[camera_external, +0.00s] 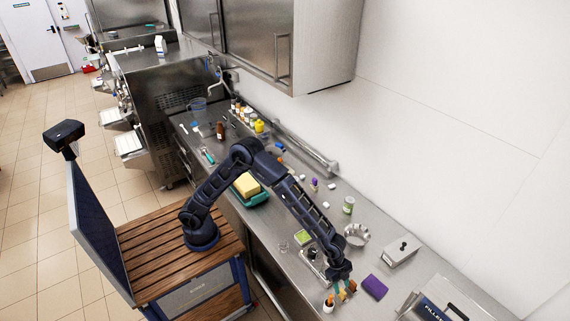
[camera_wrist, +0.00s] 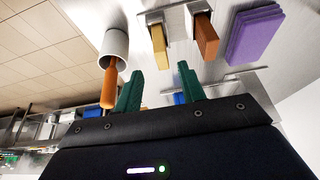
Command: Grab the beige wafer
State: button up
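The beige wafer (camera_wrist: 159,46) is a thin upright bar in a metal holder, seen in the wrist view above the gap between my fingers. A similar brown bar (camera_wrist: 206,36) is in a metal holder to its right. My gripper (camera_wrist: 160,84) has two green fingers set well apart, with nothing between them. The wafer lies beyond the fingertips and is not touched. In the external view my gripper (camera_external: 340,275) is low over the near end of the steel counter, and the wafer is too small to make out surely there.
A white cup (camera_wrist: 115,45) with an orange-handled tool (camera_wrist: 109,86) stands close left of the wafer. A purple block (camera_wrist: 255,35) lies to the right.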

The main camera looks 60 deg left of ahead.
aim_at(344, 294)
jog(key=x, duration=0.5)
jog(key=shift+w+a, duration=0.2)
jog(key=shift+a, duration=0.05)
grip_shut()
